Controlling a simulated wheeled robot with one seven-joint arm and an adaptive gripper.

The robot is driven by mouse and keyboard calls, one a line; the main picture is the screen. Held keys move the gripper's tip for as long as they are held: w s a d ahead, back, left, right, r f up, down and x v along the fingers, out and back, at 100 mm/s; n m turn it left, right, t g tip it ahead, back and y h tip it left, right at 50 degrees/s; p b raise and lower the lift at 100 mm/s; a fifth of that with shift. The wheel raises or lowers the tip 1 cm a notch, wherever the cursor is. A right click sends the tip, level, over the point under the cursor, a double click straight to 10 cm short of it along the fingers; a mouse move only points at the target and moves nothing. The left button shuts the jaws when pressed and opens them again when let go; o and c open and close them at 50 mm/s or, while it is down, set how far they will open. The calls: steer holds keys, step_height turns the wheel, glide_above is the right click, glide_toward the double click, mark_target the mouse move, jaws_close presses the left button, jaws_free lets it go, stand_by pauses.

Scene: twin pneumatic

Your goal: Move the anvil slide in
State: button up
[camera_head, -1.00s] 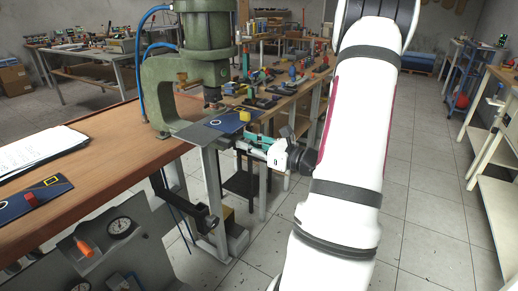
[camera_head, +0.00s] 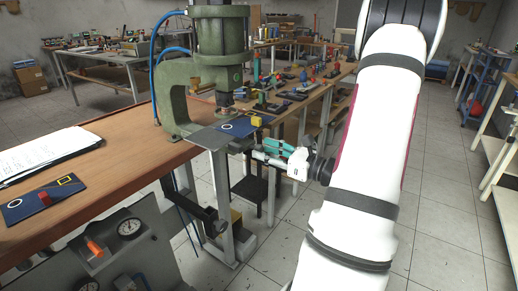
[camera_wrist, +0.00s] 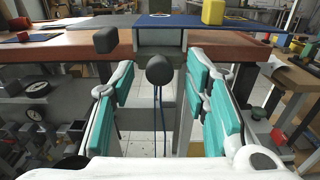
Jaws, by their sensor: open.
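The green press (camera_head: 217,60) stands on the wooden bench. Below its ram is a grey plate (camera_head: 207,138), with a blue card (camera_head: 238,128) and a yellow block (camera_head: 256,121) near its outer end. In the wrist view a grey block, which looks like the end of the anvil slide (camera_wrist: 160,40), sits under the plate at the bench edge. A round black knob (camera_wrist: 159,70) is in front of it. My gripper (camera_head: 258,150) is open just outside the bench edge. In the wrist view its teal-padded fingers (camera_wrist: 160,82) stand either side of the knob, apparently not touching it.
A dark cube-like knob (camera_wrist: 106,40) is left of the slide at the bench edge. A blue card with a red piece (camera_head: 44,197) and papers (camera_head: 45,152) lie on the bench. A gauge panel (camera_head: 125,235) is below. Open floor (camera_head: 430,230) lies to the right.

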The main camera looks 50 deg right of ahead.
steer(key=s, duration=0.8)
steer(key=shift+s+d, duration=0.3)
steer(key=shift+s, duration=0.1)
